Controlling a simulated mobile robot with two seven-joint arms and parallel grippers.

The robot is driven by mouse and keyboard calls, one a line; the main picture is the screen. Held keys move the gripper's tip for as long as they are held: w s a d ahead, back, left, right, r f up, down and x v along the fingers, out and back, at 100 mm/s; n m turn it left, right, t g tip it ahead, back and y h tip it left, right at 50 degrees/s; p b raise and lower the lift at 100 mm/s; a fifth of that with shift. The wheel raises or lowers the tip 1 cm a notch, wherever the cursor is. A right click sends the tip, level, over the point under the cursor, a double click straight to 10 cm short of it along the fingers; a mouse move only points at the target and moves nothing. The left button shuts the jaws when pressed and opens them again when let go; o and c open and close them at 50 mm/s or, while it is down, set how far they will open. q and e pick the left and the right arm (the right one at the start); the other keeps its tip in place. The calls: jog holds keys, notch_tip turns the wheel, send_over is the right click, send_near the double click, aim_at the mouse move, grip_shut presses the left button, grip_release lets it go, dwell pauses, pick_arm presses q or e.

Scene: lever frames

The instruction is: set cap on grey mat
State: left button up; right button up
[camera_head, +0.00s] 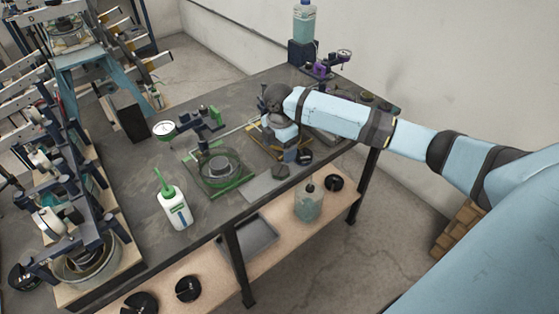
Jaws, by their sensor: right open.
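The grey mat (262,191) is a flat grey sheet near the front edge of the dark workbench. A small dark round piece (280,172), which may be the cap, shows at the mat's far right part. Another dark round piece (305,157) is close to my right gripper; I cannot tell which one is the cap. My right gripper (289,152) points down over the yellow-edged fixture just behind the mat. It is open, and its fingers are small and partly hidden by its own wrist. My left gripper is out of view.
A green-framed fixture with a round part (218,170) stands left of the mat. A white bottle with a green nozzle (174,205) is further left. A dial gauge (164,130) is behind. The lower shelf holds a grey tray (248,243) and a jar (308,205).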

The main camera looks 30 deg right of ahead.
jog(key=shift+r, duration=1.6)
jog(key=shift+f, duration=0.1)
jog(key=s+a+f+m+t+y, duration=0.1)
jog(key=s+a+f+m, duration=0.25)
jog(key=s+a, duration=0.4)
jog(key=s+a+f+m+t+y, duration=0.1)
jog(key=s+a+f+m, duration=0.1)
jog(key=s+a+f, duration=0.45)
jog(key=s+d+r+m+t+h, duration=0.1)
jog(key=s+d+r+m, duration=0.1)
jog(key=s+m, duration=0.6)
jog(key=s+d+r+m+t+h, duration=0.15)
jog(key=s+m, duration=0.25)
jog(key=s, duration=0.7)
jog(key=w+a+f+t+y+p, duration=0.1)
jog(key=w+a+f+t+y, duration=0.1)
jog(key=f, duration=0.3)
jog(key=w+a+f+n+t+y+p, duration=0.1)
jog(key=w+a+f+t, duration=0.3)
jog(key=f, duration=0.1)
jog(key=shift+f+y, duration=0.2)
jog(key=shift+y, duration=0.15)
